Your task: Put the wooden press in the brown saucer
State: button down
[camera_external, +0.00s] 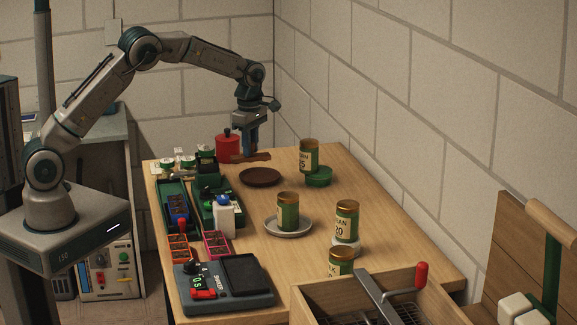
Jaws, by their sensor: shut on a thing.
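The wooden press (262,156) is a small brown wooden piece at the back of the table. My gripper (248,152) points down and is shut on it, holding it above the far side of the brown saucer (260,177). The saucer is a dark, round, shallow dish that looks empty. The gripper's fingers hide part of the press. I cannot tell the exact height of the press above the table.
A red canister (227,147) stands just left of my gripper. A tin on a green saucer (320,176) is to the right. A tin on a grey saucer (289,228) stands nearer. Seedling trays (172,192) and a scale (224,281) fill the left side.

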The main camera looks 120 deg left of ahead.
aim_at(252, 159)
jog(key=f, duration=0.1)
jog(key=a+f+p, duration=0.1)
jog(key=f, duration=0.1)
jog(key=s+a+f, duration=0.1)
jog(key=f, duration=0.1)
jog(key=shift+f, duration=0.15)
jog(key=shift+d+f, duration=0.1)
jog(key=shift+f, duration=0.5)
jog(key=c, duration=1.2)
grip_release()
jog(key=shift+c, duration=0.2)
jog(key=shift+r, duration=0.1)
